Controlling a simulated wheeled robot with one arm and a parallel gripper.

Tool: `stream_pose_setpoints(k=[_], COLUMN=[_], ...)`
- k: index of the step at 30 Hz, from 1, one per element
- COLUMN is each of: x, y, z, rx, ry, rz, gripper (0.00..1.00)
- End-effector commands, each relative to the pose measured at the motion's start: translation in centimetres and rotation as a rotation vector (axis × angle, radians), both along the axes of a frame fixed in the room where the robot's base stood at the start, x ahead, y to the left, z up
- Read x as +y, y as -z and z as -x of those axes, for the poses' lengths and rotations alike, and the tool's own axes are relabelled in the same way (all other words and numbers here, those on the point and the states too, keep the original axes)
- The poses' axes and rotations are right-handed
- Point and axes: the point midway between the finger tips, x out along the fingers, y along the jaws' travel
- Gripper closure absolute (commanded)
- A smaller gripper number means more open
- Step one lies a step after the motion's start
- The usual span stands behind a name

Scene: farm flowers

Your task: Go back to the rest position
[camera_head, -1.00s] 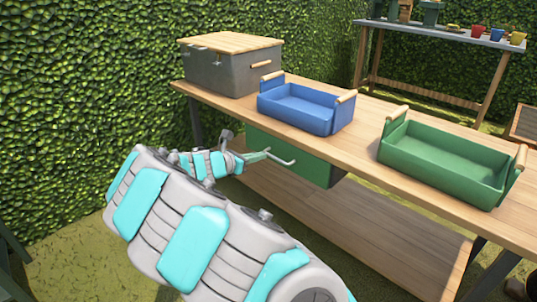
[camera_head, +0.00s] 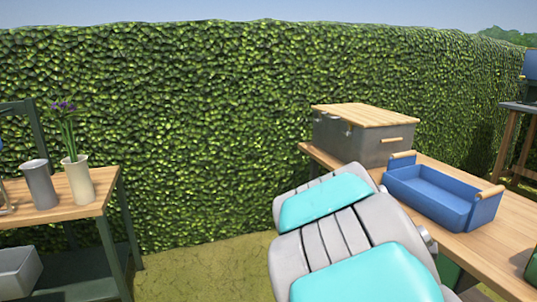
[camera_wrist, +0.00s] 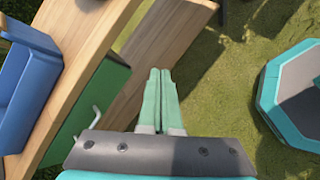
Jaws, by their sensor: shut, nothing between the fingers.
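My gripper (camera_wrist: 156,98) shows in the wrist view with its two pale green fingers together and nothing between them. It points down over the table's edge, with the lower wooden shelf (camera_wrist: 165,45) and the grass beyond its tips. A green drawer (camera_wrist: 95,105) with a light handle is left of the fingers, apart from them. In the head view my arm fills the lower middle, and my gripper is out of sight there.
The wooden table (camera_head: 465,262) bears a grey box with a wooden lid (camera_head: 362,140) and a blue tray (camera_head: 440,198). At left a second table (camera_head: 95,205) holds a grey jug (camera_head: 40,185) and a cream vase (camera_head: 78,182) with purple flowers. Grass between the tables is clear.

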Motion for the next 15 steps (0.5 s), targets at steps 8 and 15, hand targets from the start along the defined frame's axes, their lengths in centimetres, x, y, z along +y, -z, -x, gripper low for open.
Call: stream_pose_setpoints(k=[8, 15], x=[5.1, 12.5], y=[2.4, 4.4], z=[10.7, 17.9], rx=[-0.211, -0.287], ry=[0.376, 0.646], rz=[-0.307, -0.558], gripper=[1.00, 1.00])
